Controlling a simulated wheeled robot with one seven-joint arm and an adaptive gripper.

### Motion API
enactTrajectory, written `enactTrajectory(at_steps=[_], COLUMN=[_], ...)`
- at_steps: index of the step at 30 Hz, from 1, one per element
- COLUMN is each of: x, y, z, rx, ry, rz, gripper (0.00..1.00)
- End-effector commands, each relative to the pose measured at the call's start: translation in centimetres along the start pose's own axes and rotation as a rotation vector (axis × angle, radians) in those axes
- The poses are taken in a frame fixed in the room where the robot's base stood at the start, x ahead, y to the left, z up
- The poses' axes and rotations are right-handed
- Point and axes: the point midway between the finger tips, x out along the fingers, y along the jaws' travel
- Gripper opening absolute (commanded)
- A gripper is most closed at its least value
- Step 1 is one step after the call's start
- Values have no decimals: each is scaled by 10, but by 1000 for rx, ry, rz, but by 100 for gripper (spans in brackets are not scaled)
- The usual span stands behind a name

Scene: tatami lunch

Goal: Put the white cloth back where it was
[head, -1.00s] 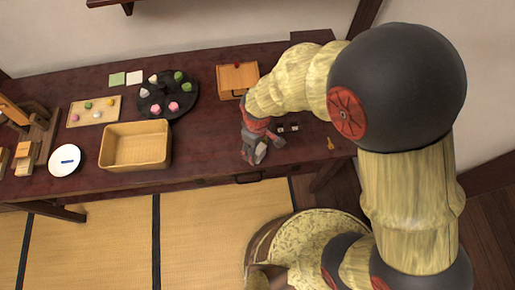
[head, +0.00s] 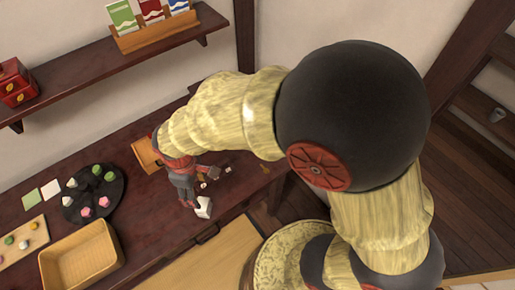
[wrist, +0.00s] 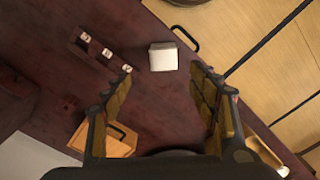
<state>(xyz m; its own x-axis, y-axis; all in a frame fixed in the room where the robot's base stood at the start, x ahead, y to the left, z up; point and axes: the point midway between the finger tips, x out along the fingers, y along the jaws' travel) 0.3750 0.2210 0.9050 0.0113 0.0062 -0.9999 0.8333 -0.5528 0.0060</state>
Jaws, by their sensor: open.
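A small white block-like thing (head: 204,207) stands on the dark table near its front edge. It also shows in the wrist view (wrist: 163,58), just beyond my fingertips; I cannot tell whether it is the folded white cloth. A flat white square (head: 51,190) lies beside a green square (head: 30,199) at the left of the table, and it too could be a cloth. My gripper (wrist: 162,73) is open, its fingers wide apart with nothing between them. In the head view my gripper (head: 190,197) is low by the white block, partly hidden by its own links.
A dark holder with small white-topped pieces (wrist: 107,53) lies left of the block in the wrist view. A wooden box (head: 146,153) is behind my gripper. A round black plate of sweets (head: 92,208) and an empty wooden basket (head: 105,243) stand left. A drawer handle (wrist: 186,39) is at the front edge.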

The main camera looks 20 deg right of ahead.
Motion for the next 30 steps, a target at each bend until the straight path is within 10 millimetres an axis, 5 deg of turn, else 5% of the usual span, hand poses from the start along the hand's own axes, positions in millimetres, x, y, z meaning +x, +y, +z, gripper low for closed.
enactTrajectory(at_steps=[5, 9, 15, 21, 30], x=[-78, -145, -208, -230, -233], y=[42, 66, 69, 60, 57], z=[37, 94, 174, 217, 224], rx=[224, 466, 771, 937, 967], ry=[108, 214, 349, 423, 436], rz=[53, 110, 189, 235, 243], gripper=[59, 59, 59, 59, 59])
